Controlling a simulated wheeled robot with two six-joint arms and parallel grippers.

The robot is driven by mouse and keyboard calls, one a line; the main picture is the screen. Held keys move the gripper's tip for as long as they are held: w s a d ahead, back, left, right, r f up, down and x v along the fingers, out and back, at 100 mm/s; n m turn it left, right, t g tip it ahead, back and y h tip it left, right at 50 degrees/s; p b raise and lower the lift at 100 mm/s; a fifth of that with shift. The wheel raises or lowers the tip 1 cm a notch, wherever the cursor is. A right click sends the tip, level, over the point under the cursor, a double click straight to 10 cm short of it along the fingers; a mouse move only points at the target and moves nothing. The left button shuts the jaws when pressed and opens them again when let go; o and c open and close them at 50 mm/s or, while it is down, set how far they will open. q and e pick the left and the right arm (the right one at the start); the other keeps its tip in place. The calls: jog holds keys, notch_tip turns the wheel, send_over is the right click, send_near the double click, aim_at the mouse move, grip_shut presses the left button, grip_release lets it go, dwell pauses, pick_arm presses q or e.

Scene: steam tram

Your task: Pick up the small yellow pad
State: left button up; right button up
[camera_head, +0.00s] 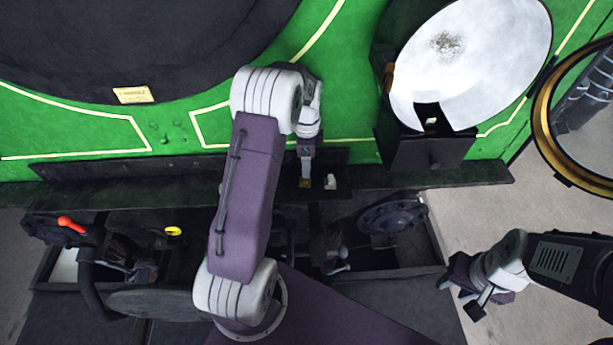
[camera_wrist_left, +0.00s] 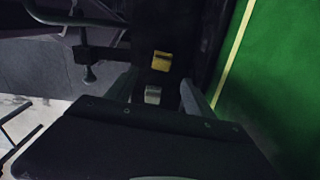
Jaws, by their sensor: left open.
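The small yellow pad (camera_head: 305,183) lies on the dark ledge below the green panel in the head view. A small white pad (camera_head: 331,181) sits just right of it. In the left wrist view the yellow pad (camera_wrist_left: 162,61) lies beyond the white pad (camera_wrist_left: 153,94), between and ahead of my fingers. My left gripper (camera_wrist_left: 158,80) is open and empty, its two dark fingers apart. In the head view my left gripper (camera_head: 306,172) points down close to the yellow pad, and contact cannot be judged. My right gripper (camera_head: 466,293) is off at the lower right, away from the pads; its jaws are unclear.
A dark ledge (camera_head: 430,174) runs along the green panel (camera_head: 350,105). A dark box with a white round plate (camera_head: 475,65) stands to the right. Valves, a red-orange handle (camera_head: 71,224) and a yellow ring (camera_head: 173,231) are below the ledge. A brass-rimmed round window (camera_head: 543,125) is far right.

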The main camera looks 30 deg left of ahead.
pick_arm(q)
notch_tip(320, 180, down, 3)
jog(key=shift+w, duration=0.1)
jog(key=f, duration=0.2)
jog(key=f+p, duration=0.1)
jog(key=f, duration=0.1)
jog(key=shift+s+a+f+p, duration=0.15)
jog(key=shift+s+a+p, duration=0.05)
jog(key=shift+p, duration=0.1)
jog(key=shift+w+f, duration=0.15)
jog(key=shift+f, duration=0.3)
grip_shut()
